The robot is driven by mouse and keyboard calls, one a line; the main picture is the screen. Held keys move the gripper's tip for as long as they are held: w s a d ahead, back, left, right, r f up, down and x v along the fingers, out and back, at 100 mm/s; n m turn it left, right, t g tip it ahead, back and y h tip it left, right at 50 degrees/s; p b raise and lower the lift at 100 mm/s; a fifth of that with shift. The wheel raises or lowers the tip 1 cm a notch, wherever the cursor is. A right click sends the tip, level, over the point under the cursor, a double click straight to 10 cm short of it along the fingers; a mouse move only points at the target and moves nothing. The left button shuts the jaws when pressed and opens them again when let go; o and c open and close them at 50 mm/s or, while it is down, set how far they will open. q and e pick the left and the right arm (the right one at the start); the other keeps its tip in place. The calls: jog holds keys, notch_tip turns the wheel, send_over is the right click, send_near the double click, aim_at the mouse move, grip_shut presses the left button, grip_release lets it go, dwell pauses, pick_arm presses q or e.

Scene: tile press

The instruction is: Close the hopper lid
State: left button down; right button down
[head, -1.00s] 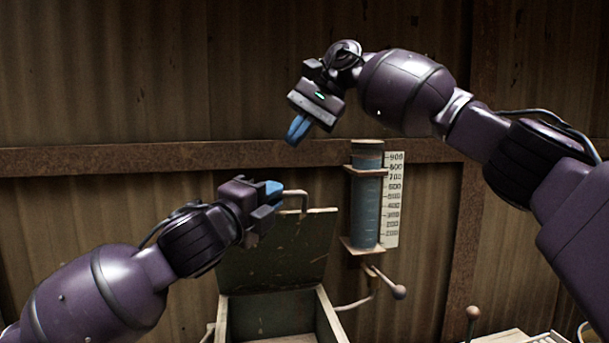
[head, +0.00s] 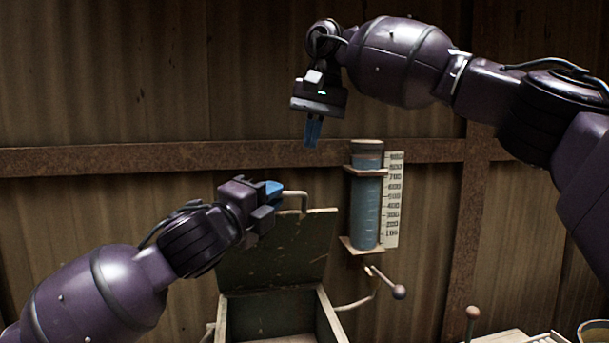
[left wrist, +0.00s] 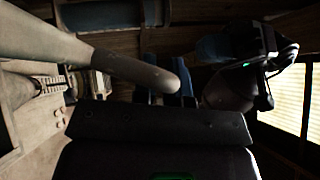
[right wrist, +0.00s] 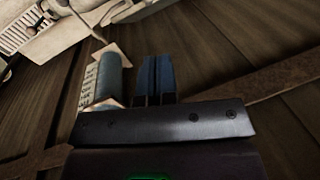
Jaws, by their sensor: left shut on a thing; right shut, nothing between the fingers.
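The hopper (head: 325,318) is an open, box-like container at the bottom middle of the head view. Its dark green lid (head: 285,262) stands up, open, behind the opening. A bent metal handle (head: 303,199) rises at the lid's top edge. My left gripper (head: 275,188) is at the lid's top left, shut on the handle; its body hides the exact contact.
A blue cylinder (head: 367,210) with a number scale (head: 394,200) is fixed to the wall right of the lid. Below it is a lever with a ball knob (head: 398,292). Another knobbed lever (head: 472,314) stands at lower right. A rusty beam (head: 120,160) crosses the corrugated wall.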

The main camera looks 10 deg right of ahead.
aim_at(305, 195)
jog(key=f, duration=0.1)
jog(key=a+f, duration=0.1)
jog(key=f, duration=0.1)
jog(key=s+f, duration=0.1)
jog(key=f, duration=0.1)
jog(key=shift+s+a+f, duration=0.1)
jog(key=shift+a+f, duration=0.05)
jog(key=shift+f, duration=0.05)
jog(key=shift+s+a+f, duration=0.25)
jog(key=shift+s+f, duration=0.35)
jog(key=shift+s+f, duration=0.2)
jog(key=shift+s, duration=0.3)
jog(key=shift+s+f, duration=0.2)
jog(key=shift+s, duration=0.25)
pick_arm(q)
jog(key=c, duration=1.2)
grip_release()
jog(key=shift+s, duration=0.1)
jog(key=shift+o, duration=0.2)
